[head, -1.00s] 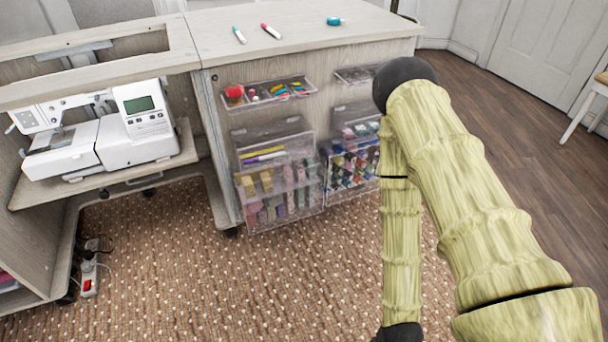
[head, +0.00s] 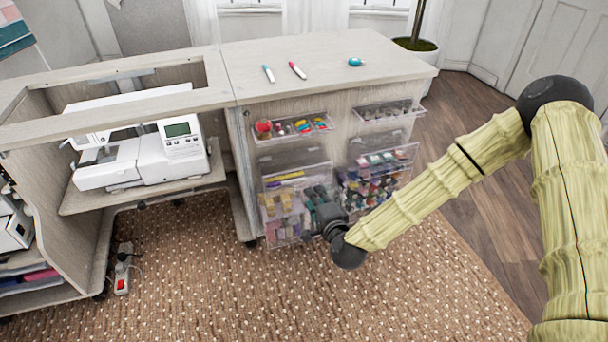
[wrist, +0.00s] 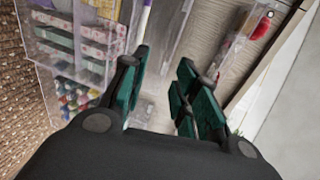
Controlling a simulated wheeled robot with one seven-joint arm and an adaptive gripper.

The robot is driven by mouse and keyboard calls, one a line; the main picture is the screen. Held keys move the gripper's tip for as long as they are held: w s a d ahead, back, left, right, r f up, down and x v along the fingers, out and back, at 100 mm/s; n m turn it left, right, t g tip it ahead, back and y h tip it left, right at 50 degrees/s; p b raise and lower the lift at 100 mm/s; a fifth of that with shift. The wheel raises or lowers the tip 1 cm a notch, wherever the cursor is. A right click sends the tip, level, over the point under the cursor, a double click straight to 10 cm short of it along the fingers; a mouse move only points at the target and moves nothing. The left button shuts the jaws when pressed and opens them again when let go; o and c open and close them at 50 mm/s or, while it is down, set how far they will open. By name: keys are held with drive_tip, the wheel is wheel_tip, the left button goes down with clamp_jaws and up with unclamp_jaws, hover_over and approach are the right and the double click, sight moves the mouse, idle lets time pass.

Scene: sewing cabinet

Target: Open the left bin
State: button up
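The sewing cabinet's front holds two columns of clear bins. The left bin (head: 272,222) is clear plastic with folded fabrics and rolls inside. It also shows at the upper left of the wrist view (wrist: 75,42). My gripper (head: 318,200) is in front of the left bin's right part and hides some of it. In the wrist view my gripper (wrist: 160,88) has its dark green fingers apart, with nothing clearly held between them. Whether a finger touches the bin cannot be told.
A small clear tray (head: 293,128) with a red item is above the left bin. The right bin (head: 375,190) holds colourful spools. A sewing machine (head: 140,155) stands on a shelf at left. Pens lie on the cabinet top (head: 320,75).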

sight(304, 180)
drive_tip(key=b+x, duration=0.1)
drive_tip(key=x, duration=0.4)
drive_tip(key=b+x, duration=0.1)
drive_tip(key=x, duration=0.5)
drive_tip(key=shift+r, duration=0.2)
drive_tip(key=shift+c, duration=0.3)
clamp_jaws()
